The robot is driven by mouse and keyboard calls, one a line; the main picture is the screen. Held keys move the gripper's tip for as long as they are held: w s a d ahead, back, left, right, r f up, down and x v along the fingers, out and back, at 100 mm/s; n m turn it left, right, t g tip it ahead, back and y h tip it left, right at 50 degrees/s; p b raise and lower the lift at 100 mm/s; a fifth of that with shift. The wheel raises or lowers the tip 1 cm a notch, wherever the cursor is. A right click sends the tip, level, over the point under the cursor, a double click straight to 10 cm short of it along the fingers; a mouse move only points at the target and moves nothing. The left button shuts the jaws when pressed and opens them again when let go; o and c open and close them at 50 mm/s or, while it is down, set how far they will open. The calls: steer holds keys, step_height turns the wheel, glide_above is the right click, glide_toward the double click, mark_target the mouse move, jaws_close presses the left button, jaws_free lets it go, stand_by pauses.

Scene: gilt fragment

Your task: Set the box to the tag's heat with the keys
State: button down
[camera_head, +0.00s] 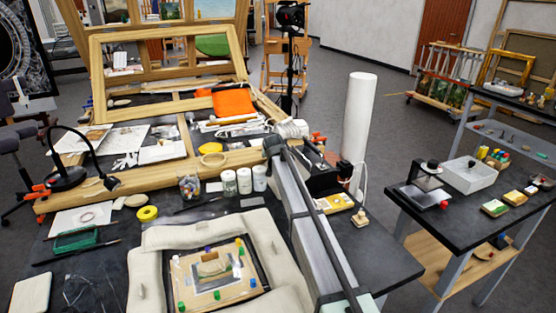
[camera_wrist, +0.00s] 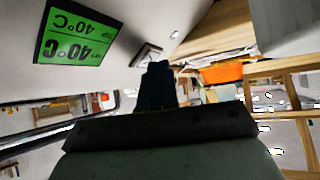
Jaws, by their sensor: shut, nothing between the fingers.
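A green lit display (camera_wrist: 80,38) on a pale panel is at the upper left of the wrist view. It shows two upside-down readings, both looking like 40°C. A small dark-and-pale square part (camera_wrist: 147,54) sits right of it, beyond the fingertips; I cannot tell if it is a key. My gripper (camera_wrist: 157,72) is shut and empty, apart from the display in the picture. In the head view a black box (camera_head: 322,182) stands right of my arm, partly hidden by it. My fingertips are hard to make out there. I cannot identify the tag or read one.
A padded cushion (camera_head: 157,237) around a small framed panel with coloured pins lies left of my arm. White jars (camera_head: 244,180) and a black lamp (camera_head: 70,172) stand behind it. A yellow item (camera_head: 336,203) lies by the box. A white roll (camera_head: 358,125) stands behind.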

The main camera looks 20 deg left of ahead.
steer(key=shift+f, duration=0.15)
stand_by(0.6)
steer(key=shift+s+a+r, duration=0.15)
steer(key=shift+r, duration=0.25)
steer(key=shift+s+a+r, duration=0.1)
steer(key=shift+s+r, duration=0.05)
steer(key=shift+r, duration=0.2)
steer(key=shift+w+f, duration=0.1)
steer(key=shift+f, duration=0.1)
steer(key=shift+w+d+f, duration=0.1)
steer(key=shift+d+f, duration=0.05)
steer(key=shift+f, duration=0.05)
steer(key=shift+w+d+f, duration=0.1)
steer(key=shift+d+f, duration=0.05)
steer(key=shift+f, duration=0.1)
stand_by(1.5)
steer(key=shift+s+a+r, duration=0.3)
steer(key=shift+a+r, duration=0.05)
steer(key=shift+r, duration=0.3)
